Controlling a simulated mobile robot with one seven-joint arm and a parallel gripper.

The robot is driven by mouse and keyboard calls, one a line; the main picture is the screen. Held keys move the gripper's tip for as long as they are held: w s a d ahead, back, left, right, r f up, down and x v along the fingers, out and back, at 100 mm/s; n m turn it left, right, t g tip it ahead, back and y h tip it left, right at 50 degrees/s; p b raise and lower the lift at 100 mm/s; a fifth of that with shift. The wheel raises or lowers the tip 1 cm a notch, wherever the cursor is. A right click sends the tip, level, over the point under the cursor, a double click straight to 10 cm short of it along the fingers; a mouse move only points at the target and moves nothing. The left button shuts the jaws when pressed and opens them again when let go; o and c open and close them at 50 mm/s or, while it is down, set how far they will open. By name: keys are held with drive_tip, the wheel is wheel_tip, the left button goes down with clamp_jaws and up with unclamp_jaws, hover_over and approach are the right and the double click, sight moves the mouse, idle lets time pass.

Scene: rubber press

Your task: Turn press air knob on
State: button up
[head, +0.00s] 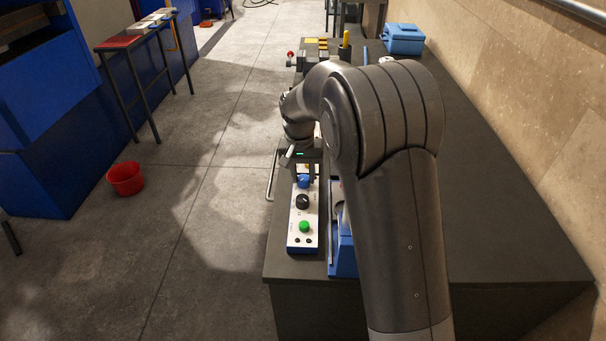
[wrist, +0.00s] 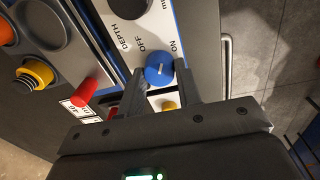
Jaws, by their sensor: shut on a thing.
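The press air knob (wrist: 160,70) is a round blue knob with a short white mark, beside the printed words OFF and ON. I cannot tell for sure which word the mark points to. In the head view, the blue knob (head: 303,181) sits near the far end of a white control panel (head: 293,240). My gripper (wrist: 160,79) is shut on the knob, with one finger on each side of it. In the head view, my arm hides part of the gripper.
The panel also carries a black knob (head: 303,201) and a green button (head: 305,226). A red-capped part (wrist: 84,93) and a yellow-ringed part (wrist: 35,74) stand left of the gripper. A metal rail (wrist: 227,62) runs along the bench edge. A red bucket (head: 126,178) stands on the floor.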

sight(302, 176)
drive_tip(key=shift+m, duration=2.3)
drive_tip(key=o, duration=1)
drive_tip(key=shift+c, duration=0.2)
drive_tip(key=shift+r, duration=0.15)
wheel_tip(302, 176, up, 11)
drive_tip(key=shift+w+a+f, duration=0.2)
drive_tip(key=shift+a, duration=0.05)
